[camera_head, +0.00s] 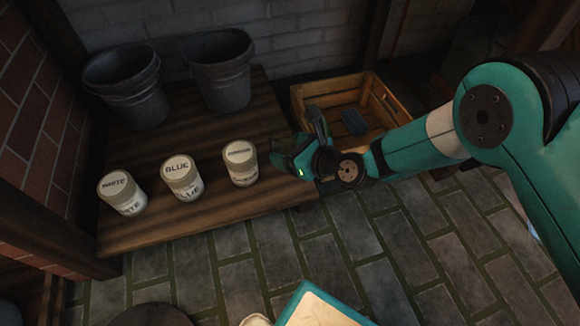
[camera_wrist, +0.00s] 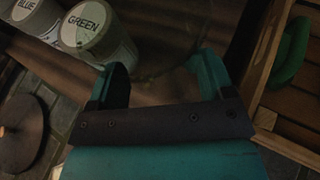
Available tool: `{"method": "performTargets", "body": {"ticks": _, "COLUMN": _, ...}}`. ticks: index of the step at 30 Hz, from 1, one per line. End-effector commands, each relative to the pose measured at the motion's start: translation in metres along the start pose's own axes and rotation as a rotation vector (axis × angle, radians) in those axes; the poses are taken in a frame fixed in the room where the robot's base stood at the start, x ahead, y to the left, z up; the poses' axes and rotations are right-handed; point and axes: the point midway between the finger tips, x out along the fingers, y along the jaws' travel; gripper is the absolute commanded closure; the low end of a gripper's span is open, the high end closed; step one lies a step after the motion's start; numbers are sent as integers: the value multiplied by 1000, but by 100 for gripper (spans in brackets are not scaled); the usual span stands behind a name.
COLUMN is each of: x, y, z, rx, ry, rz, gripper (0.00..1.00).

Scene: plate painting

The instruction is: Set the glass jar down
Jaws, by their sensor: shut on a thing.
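My gripper (camera_head: 298,143) is over the right end of the wooden bench (camera_head: 165,231), just right of the lidded paint jars. In the wrist view its two teal fingers (camera_wrist: 163,76) stand apart, with a faint, see-through shape between them. This looks like the glass jar (camera_wrist: 165,58), held by the fingers; its outline is too dim to tell its base or whether it touches the bench. In the head view I cannot make the glass jar out.
Jars labelled white (camera_head: 124,194), blue (camera_head: 182,180) and green (camera_head: 240,164) stand in a row on the bench. Two dark buckets (camera_head: 125,88) (camera_head: 218,72) stand behind.

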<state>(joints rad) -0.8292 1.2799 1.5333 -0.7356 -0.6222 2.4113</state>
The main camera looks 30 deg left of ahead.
Motion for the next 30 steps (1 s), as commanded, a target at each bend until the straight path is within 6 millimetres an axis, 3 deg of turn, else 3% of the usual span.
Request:
{"method": "performTargets", "body": {"ticks": 9, "x": 17, "y": -1, "z": -40, "rx": 0, "ry": -2, "rz": 0, "gripper": 56}}
{"method": "performTargets", "body": {"ticks": 20, "x": 17, "y": -1, "z": -42, "rx": 0, "ry": -1, "rz": 0, "gripper": 56}}
{"method": "performTargets", "body": {"ticks": 21, "x": 17, "y": -1, "z": -42, "rx": 1, "ry": 0, "rz": 0, "gripper": 21}}
{"method": "performTargets", "body": {"ticks": 24, "x": 17, "y": -1, "z": -41, "rx": 0, "ry": 0, "rz": 0, "gripper": 0}}
{"method": "performTargets", "body": {"ticks": 30, "x": 17, "y": -1, "z": -41, "rx": 0, "ry": 0, "rz": 0, "gripper": 0}}
